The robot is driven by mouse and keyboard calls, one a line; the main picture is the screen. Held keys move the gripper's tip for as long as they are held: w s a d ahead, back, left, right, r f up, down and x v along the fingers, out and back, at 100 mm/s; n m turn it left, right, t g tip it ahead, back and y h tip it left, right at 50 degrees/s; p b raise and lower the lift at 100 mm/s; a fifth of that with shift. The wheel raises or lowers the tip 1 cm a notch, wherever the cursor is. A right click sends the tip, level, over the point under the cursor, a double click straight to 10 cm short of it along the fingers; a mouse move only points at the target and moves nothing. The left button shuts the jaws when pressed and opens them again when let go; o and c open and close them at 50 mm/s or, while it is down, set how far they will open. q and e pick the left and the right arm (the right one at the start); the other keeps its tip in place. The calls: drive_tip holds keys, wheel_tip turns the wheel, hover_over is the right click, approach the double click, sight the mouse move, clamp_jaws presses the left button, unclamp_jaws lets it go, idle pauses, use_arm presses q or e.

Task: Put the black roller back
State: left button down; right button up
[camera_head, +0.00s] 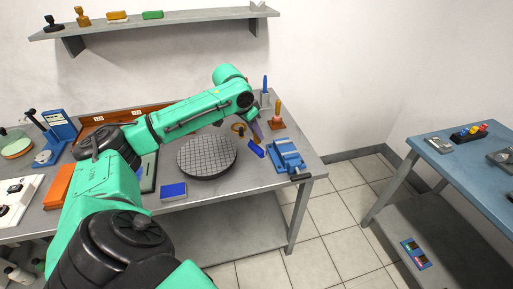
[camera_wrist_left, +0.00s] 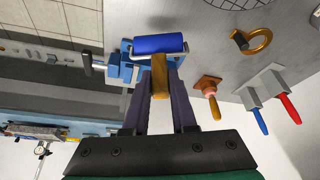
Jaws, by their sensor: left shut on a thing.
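My left gripper (camera_head: 257,132) is shut on a roller's wooden handle (camera_wrist_left: 159,76). The held roller has a blue cylinder (camera_wrist_left: 160,43), which also shows as a small blue shape in the head view (camera_head: 256,151). It hangs over the workbench between the round gridded plate (camera_head: 207,157) and the blue vise (camera_head: 288,154). In the wrist view the vise (camera_wrist_left: 117,68) shows behind the roller; I cannot tell how far apart they are. I cannot make out a black roller in either view. My right gripper is not in view.
On the grey bench are a blue pad (camera_head: 173,191), a brass ring (camera_head: 238,128) and an orange-handled tool (camera_head: 277,115). A labelled brown rack (camera_head: 97,120) stands at the back, partly behind my arm. A wall shelf (camera_head: 160,18) is above. A blue table (camera_head: 455,170) stands right, across open floor.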

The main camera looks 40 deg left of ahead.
sight(256, 146)
use_arm(q)
wheel_tip(256, 146, down, 7)
drive_tip(key=shift+r+p, duration=0.15)
drive_tip(key=shift+p, duration=0.15)
drive_tip(key=c, duration=0.7)
unclamp_jaws()
drive_tip(key=shift+s+r, duration=0.15)
drive_tip(key=shift+r, duration=0.25)
drive_tip(key=b+v, duration=0.1)
drive_tip(key=v, duration=1)
drive_tip(key=shift+s+b, duration=0.15)
drive_tip(key=shift+b, duration=0.2)
